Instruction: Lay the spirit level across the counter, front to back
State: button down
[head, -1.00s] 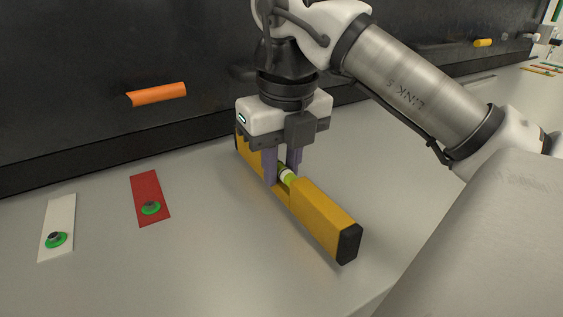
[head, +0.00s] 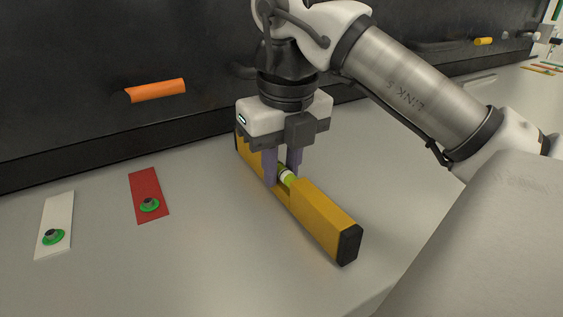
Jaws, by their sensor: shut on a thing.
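The spirit level (head: 325,221) is a long yellow bar with black end caps and a green vial at its middle. It lies along the grey counter (head: 180,270), running from near the dark back wall toward the front edge. My gripper (head: 283,180) points down over its middle, with its purple fingers shut on the level beside the vial. The level looks to be on or very near the counter top; I cannot tell if it touches. Part of its far half is hidden behind my gripper.
A red strip (head: 147,188) and a white strip (head: 58,215), each with a green and black round piece, lie to the left. An orange piece (head: 157,90) is on the dark wall (head: 60,80). The counter between the strips and the level is clear.

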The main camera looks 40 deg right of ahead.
jog(key=shift+f, duration=0.2)
jog(key=c, duration=1.1)
grip_release()
jog(key=shift+c, duration=0.2)
jog(key=shift+r, duration=0.1)
notch_tip(320, 180, up, 14)
jog(key=s+p, duration=0.1)
jog(key=p, duration=0.8)
jog(key=shift+s+a+f, duration=0.2)
